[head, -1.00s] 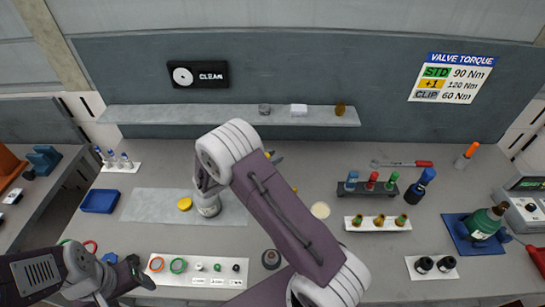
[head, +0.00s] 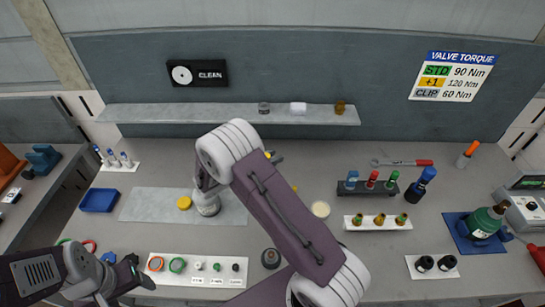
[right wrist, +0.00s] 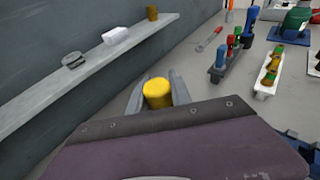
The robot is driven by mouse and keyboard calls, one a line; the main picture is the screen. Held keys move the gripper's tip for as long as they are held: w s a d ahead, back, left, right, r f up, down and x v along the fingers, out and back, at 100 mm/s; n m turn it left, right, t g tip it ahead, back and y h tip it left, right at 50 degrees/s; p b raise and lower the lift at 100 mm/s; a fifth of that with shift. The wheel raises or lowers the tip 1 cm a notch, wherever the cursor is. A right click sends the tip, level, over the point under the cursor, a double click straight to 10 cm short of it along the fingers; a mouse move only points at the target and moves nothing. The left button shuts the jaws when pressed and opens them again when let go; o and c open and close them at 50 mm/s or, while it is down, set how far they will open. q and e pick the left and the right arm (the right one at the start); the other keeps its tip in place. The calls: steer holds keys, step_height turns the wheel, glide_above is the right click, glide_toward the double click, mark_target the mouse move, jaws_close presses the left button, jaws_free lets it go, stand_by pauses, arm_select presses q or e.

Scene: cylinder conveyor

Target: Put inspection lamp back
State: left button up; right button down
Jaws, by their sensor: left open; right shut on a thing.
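My right gripper (right wrist: 157,86) is shut on a yellow round-ended cylinder (right wrist: 158,94), probably the inspection lamp, which shows between the two grey fingers in the right wrist view. Its far part is hidden from that camera. In the head view my right arm covers most of this gripper; only a small yellow bit (head: 277,157) shows past the arm, held above the bench. My left gripper (head: 143,273) is open and empty at the lower left, beside the white strip of rings.
A wall shelf (head: 180,116) carries several small items. On the bench are a grey mat (head: 150,206) with a yellow disc (head: 184,203), a blue tray (head: 99,200), a dark rack (head: 366,190), a white rack (head: 376,224) and a wrench (head: 400,163). A pale round thing (head: 320,209) lies right of my arm.

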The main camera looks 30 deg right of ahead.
step_height(320, 180, down, 8)
steer(key=b, duration=0.6)
steer(key=shift+f, duration=0.15)
stand_by(2.1)
steer(key=c, duration=1.1)
jaws_free()
step_height(320, 180, up, 6)
steer(key=p, duration=0.4)
